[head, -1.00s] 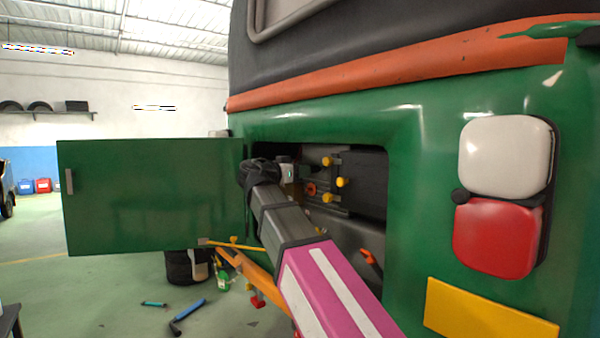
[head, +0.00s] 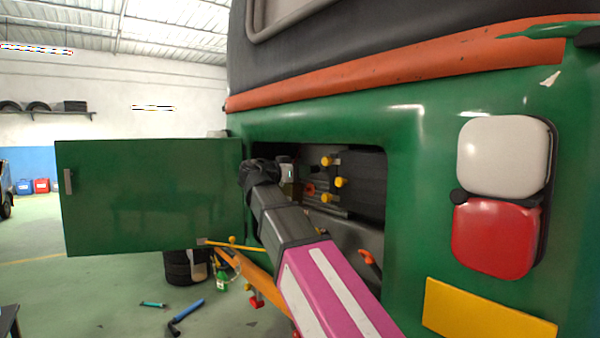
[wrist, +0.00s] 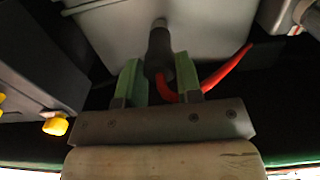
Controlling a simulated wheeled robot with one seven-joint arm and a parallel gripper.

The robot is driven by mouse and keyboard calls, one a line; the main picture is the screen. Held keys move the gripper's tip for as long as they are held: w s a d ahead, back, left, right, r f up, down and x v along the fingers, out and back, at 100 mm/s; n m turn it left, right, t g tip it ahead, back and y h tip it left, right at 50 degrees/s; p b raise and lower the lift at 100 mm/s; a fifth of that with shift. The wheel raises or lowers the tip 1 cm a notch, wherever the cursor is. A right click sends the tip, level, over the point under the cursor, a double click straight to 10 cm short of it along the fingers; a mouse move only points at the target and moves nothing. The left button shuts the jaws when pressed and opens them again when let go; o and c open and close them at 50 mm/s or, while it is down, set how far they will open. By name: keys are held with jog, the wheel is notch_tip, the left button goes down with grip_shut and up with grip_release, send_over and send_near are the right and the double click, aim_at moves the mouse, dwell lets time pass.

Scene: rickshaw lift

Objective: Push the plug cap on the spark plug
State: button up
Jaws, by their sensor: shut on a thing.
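In the wrist view, my gripper (wrist: 158,82) has its two green fingers closed on a black plug cap (wrist: 158,50) from both sides. A red lead (wrist: 222,70) runs from beside the cap off to the right. The cap's far end meets a small grey tip on the pale grey engine housing (wrist: 115,35). The spark plug itself is mostly hidden, and I cannot tell how far the cap sits over it. In the head view, my arm reaches into the open compartment, and the fingers and cap are hidden.
The green door (head: 150,195) stands open to the left of the compartment. Yellow knobs (head: 340,182) stick out inside it, near the arm. A dark box (wrist: 40,65) with a yellow knob (wrist: 55,125) is close on the left in the wrist view.

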jog(key=shift+w+d, duration=0.15)
jog(key=shift+d, duration=0.05)
dwell(0.7)
jog(key=o, duration=0.9)
jog(key=shift+c, duration=0.4)
jog(key=v, duration=0.8)
